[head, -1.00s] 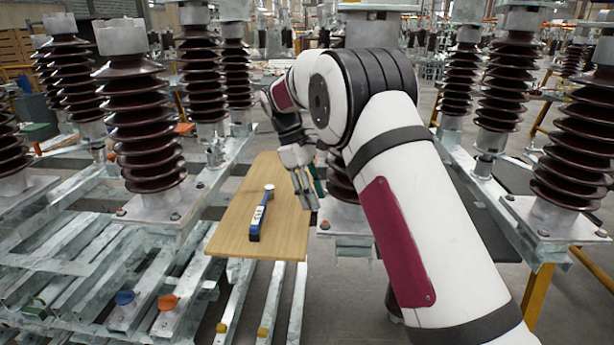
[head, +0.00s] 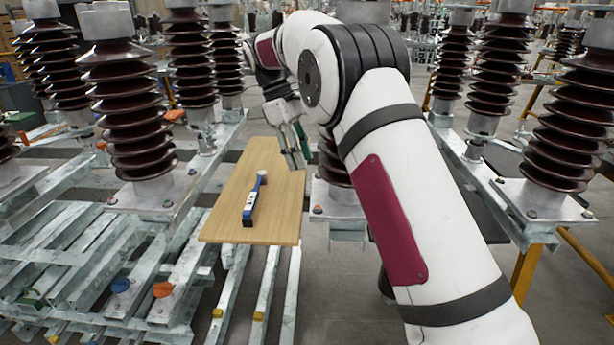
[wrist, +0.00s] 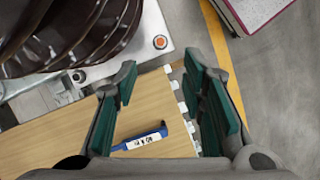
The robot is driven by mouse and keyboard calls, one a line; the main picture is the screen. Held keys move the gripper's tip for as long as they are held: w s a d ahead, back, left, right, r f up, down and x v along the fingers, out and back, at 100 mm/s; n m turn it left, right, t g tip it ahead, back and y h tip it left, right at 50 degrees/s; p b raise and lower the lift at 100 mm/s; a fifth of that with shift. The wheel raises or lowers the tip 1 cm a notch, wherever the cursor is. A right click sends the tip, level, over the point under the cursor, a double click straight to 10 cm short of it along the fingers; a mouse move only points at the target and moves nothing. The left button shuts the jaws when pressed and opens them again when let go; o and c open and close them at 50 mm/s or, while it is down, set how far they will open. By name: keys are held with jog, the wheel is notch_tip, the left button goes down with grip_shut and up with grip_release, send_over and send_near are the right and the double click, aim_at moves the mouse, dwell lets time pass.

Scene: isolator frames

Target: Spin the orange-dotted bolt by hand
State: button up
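The orange-dotted bolt (wrist: 160,42) sits on the corner of a grey metal base plate under a brown ribbed insulator, at the top middle of the wrist view. What looks like the same bolt is a tiny orange spot (head: 318,209) in the head view. My gripper (wrist: 165,82) is open and empty, with green-padded fingers wide apart. The bolt lies beyond the fingertips in the wrist view, not between them and not visibly touched. In the head view my gripper (head: 298,160) hangs over the right edge of the wooden board.
A wooden board (head: 220,228) carries a blue-handled wrench (head: 252,203), which also shows in the wrist view (wrist: 143,140). Tall insulators (head: 130,110) stand on metal frames at both sides. A blue cap (head: 121,285) and an orange cap (head: 162,289) are at the lower left.

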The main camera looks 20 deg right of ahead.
notch_tip(320, 180, up, 4)
jog(key=n+t+p, duration=0.1)
jog(key=n, duration=0.1)
send_over(318, 207)
jog(key=s+a, duration=0.1)
jog(key=s+d+n+t+p, duration=0.2)
jog(key=s+n+t+p, duration=0.25)
jog(key=n, duration=0.65)
jog(key=w+f+n, duration=0.1)
jog(key=f+n, duration=0.2)
jog(key=f, duration=0.2)
jog(key=w+a+f+n+t+y, duration=0.1)
jog(key=w+f+n, duration=0.1)
jog(key=f+n, duration=0.2)
jog(key=w+f+n+y, duration=0.1)
jog(key=f+n, duration=0.2)
jog(key=f, duration=0.4)
jog(key=shift+w+a+t, duration=0.15)
jog(key=shift+w+t, duration=0.1)
